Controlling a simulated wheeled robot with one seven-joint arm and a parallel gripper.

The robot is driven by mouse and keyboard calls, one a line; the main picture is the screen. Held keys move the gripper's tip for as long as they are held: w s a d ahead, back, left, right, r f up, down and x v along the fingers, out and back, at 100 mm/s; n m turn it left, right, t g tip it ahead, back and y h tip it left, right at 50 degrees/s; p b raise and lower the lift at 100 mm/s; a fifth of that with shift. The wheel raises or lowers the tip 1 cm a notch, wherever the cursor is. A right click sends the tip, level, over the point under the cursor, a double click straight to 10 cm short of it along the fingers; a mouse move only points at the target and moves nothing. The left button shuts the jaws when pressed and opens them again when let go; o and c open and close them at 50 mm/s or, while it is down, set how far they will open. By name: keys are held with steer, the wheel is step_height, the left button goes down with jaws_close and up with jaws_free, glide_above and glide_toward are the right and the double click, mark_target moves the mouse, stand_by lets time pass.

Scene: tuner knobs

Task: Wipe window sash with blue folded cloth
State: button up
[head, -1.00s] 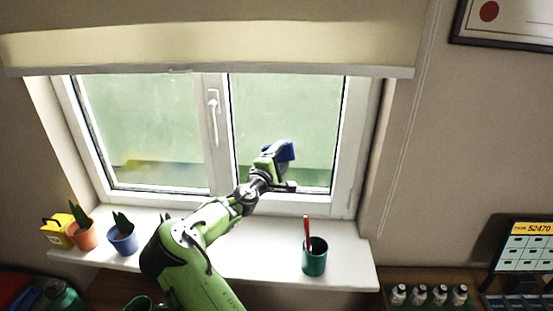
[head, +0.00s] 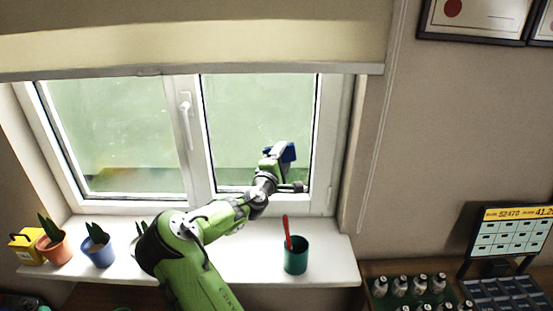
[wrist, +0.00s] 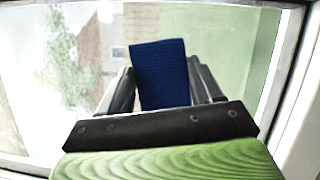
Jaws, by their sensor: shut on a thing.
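The blue folded cloth (head: 287,152) is held in my gripper (head: 279,156) in front of the lower part of the right window sash (head: 308,150). In the wrist view the cloth (wrist: 161,75) stands up between the two dark fingers of my gripper (wrist: 164,82), with the glass behind it. The sash frame (wrist: 285,75) runs along the right of the wrist view. I cannot tell whether the cloth touches the glass or the frame. The fingertips are partly hidden by the cloth and the gripper body.
On the white sill (head: 335,262) stand a green cup (head: 296,258) with a red stick, a blue pot (head: 99,252), an orange pot (head: 54,250) and a yellow box (head: 25,247). A window handle (head: 186,105) sits on the middle post. A blind (head: 190,40) hangs above.

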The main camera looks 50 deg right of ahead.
mark_target(295, 155)
steer(key=shift+s+d, duration=1.05)
steer(key=shift+s, duration=0.25)
steer(key=shift+w+a, duration=0.25)
steer(key=shift+w, duration=0.15)
steer(key=shift+w+a, duration=1.2)
steer(key=shift+w, duration=0.25)
steer(key=shift+w+a, duration=1.15)
steer(key=shift+w, duration=0.35)
steer(key=shift+w+a, duration=1.2)
steer(key=shift+w, duration=0.25)
steer(key=shift+s, duration=0.1)
steer(key=shift+s+a+f, duration=0.1)
steer(key=shift+s+a, duration=0.05)
steer(key=shift+a, duration=0.15)
steer(key=shift+s+a+b, duration=0.65)
steer(key=shift+s+a, duration=1.05)
steer(key=shift+a, duration=0.25)
steer(key=shift+s+a+b, duration=0.4)
steer(key=shift+s+a, duration=0.55)
steer(key=shift+a, duration=0.25)
